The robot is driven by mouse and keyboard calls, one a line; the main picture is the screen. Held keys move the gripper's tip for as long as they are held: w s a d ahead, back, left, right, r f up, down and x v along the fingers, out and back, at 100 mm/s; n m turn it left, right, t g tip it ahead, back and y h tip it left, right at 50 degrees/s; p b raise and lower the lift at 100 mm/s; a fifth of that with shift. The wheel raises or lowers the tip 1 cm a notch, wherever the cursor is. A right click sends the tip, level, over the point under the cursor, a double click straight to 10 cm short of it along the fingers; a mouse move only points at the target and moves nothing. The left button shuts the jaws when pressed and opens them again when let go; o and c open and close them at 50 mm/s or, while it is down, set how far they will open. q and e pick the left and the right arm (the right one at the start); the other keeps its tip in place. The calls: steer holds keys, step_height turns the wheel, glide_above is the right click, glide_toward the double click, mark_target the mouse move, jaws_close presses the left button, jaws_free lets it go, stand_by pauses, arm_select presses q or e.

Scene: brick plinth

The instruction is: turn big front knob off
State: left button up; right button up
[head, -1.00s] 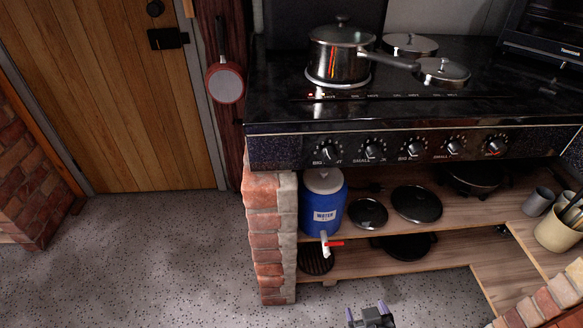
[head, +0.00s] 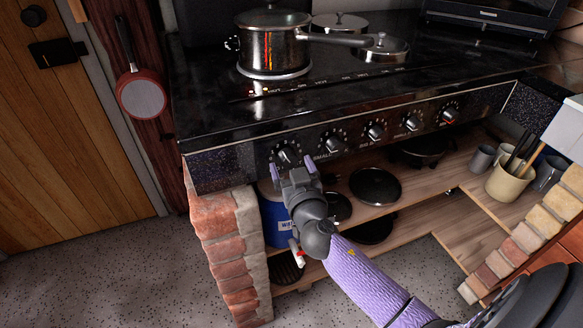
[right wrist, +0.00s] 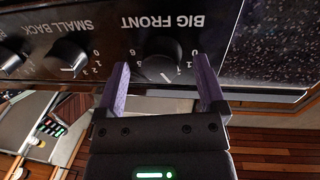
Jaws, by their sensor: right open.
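The big front knob (head: 286,155) is the leftmost black knob on the stove's front panel. It also shows in the right wrist view (right wrist: 164,56), under an upside-down "BIG FRONT" label. My right gripper (head: 294,167) is open in front of this knob. In the right wrist view its two purple fingers (right wrist: 163,78) stand to the left and right of the knob, with nothing held. I cannot tell whether they touch it. Part of the knob's dial is hidden by the fingers. My left gripper is not in view.
A steel pot (head: 272,45) with a lid stands on the front left burner. Several other knobs, such as the small back knob (right wrist: 65,55), sit along the panel. Below are a shelf with pans (head: 375,186), a blue water container (head: 274,220) and a brick pillar (head: 225,245).

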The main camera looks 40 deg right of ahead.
steer(key=shift+c, duration=1.5)
jaws_close()
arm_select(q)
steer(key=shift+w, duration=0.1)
